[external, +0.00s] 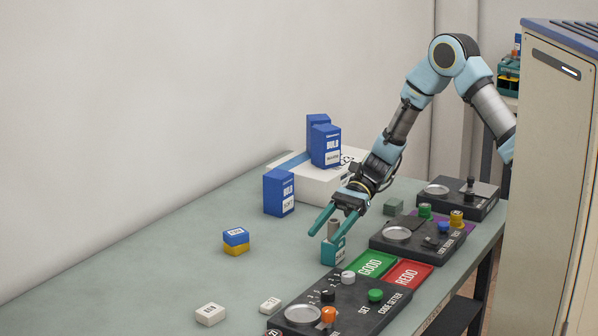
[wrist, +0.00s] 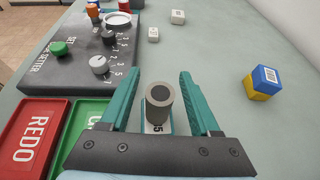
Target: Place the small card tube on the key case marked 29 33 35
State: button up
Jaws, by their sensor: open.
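The small card tube (external: 333,228) is grey-brown and stands upright on top of a teal key case (external: 331,254). In the wrist view, I look down into the open end of the tube (wrist: 158,101). A white label ending in 35 shows on the key case (wrist: 157,128) just below it; the rest of the label is hidden. My gripper (external: 323,237) is open, its teal fingers either side of the tube. In the wrist view, gaps show between the tube and both fingers of my gripper (wrist: 158,76).
Green GOOD (external: 371,264) and red REDO (external: 408,275) trays lie right of the key case. A black code setter (external: 345,300) stands in front. A blue-and-yellow block stack (external: 236,242) stands left. Blue boxes (external: 279,192) and a white box are behind. The table's left side is mostly clear.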

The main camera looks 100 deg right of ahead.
jog(key=b+v, duration=0.1)
jog(key=v, duration=1)
jog(key=s+a+n+g+h+p, duration=0.1)
jog(key=s+a+n+g+h, duration=0.1)
jog(key=a+n, duration=0.7)
jog(key=s+a+n+g+h+p, duration=0.1)
jog(key=s+a+n+g+h, duration=0.1)
jog(key=a+n, duration=0.6)
jog(key=s+a+n+g+h+p, duration=0.1)
jog(key=a+n+g+h, duration=0.3)
jog(key=a+n, duration=0.5)
jog(key=shift+s+a+n+g+h+p, duration=0.3)
jog(key=shift+s+a+h+p, duration=0.15)
jog(key=shift+s+a, duration=0.4)
jog(key=shift+r, duration=0.15)
